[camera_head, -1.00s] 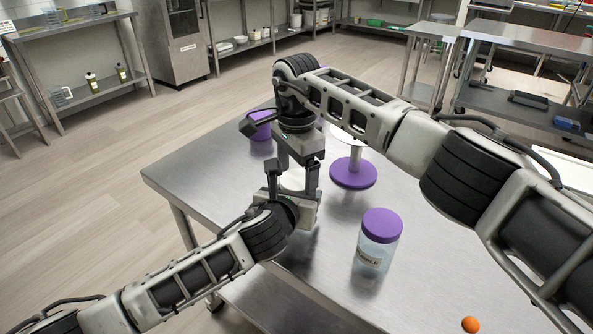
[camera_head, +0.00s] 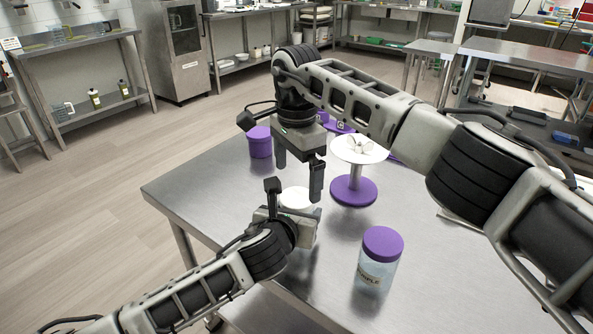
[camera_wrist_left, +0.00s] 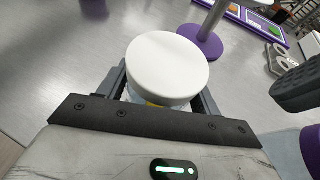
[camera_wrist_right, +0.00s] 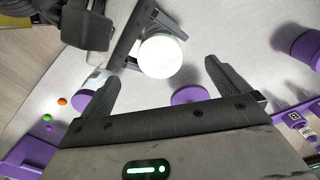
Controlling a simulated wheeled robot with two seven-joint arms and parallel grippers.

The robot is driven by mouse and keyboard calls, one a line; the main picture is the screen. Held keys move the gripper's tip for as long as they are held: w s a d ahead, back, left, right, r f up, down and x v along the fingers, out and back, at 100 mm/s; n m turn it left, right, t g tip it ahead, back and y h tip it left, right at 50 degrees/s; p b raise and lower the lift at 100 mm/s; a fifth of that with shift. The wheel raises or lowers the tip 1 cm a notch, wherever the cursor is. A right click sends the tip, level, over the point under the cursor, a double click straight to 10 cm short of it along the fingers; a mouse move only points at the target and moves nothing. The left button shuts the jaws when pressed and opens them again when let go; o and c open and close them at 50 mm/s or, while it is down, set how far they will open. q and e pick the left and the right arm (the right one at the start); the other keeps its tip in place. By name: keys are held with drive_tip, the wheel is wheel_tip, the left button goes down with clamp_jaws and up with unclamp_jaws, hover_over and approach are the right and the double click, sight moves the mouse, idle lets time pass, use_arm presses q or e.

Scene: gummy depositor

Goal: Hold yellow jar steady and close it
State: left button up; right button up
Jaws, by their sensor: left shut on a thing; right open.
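The jar with a white lid (camera_head: 297,197) stands on the steel table; the lid sits on top and looks level. In the left wrist view the lid (camera_wrist_left: 167,66) fills the space between the fingers, with a sliver of yellow (camera_wrist_left: 152,104) below its rim. The jar's body is mostly hidden. My left gripper (camera_head: 294,214) is shut on this jar from the near side. My right gripper (camera_head: 298,182) is open and empty, pointing down above the lid and apart from it. In the right wrist view the lid (camera_wrist_right: 162,55) shows between its spread fingers.
A clear jar (camera_head: 377,267) with a purple lid stands to the right on the table (camera_head: 215,190). A purple-based stand (camera_head: 354,191) with a white top is behind it. A purple container (camera_head: 260,142) stands at the back left. Small coloured balls, one orange (camera_wrist_right: 62,101), lie on the table.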

wheel_tip(320, 180, up, 12)
idle(0.4)
use_arm(q)
drive_tip(key=o, duration=1.9)
drive_tip(key=shift+o, duration=0.3)
drive_tip(key=shift+s, duration=0.1)
drive_tip(key=p+v, duration=0.1)
drive_tip(key=v, duration=1.4)
drive_tip(key=shift+s+p, duration=0.35)
drive_tip(key=shift+s, duration=0.05)
use_arm(e)
drive_tip(key=shift+r, duration=0.8)
use_arm(q)
drive_tip(key=shift+r, duration=0.15)
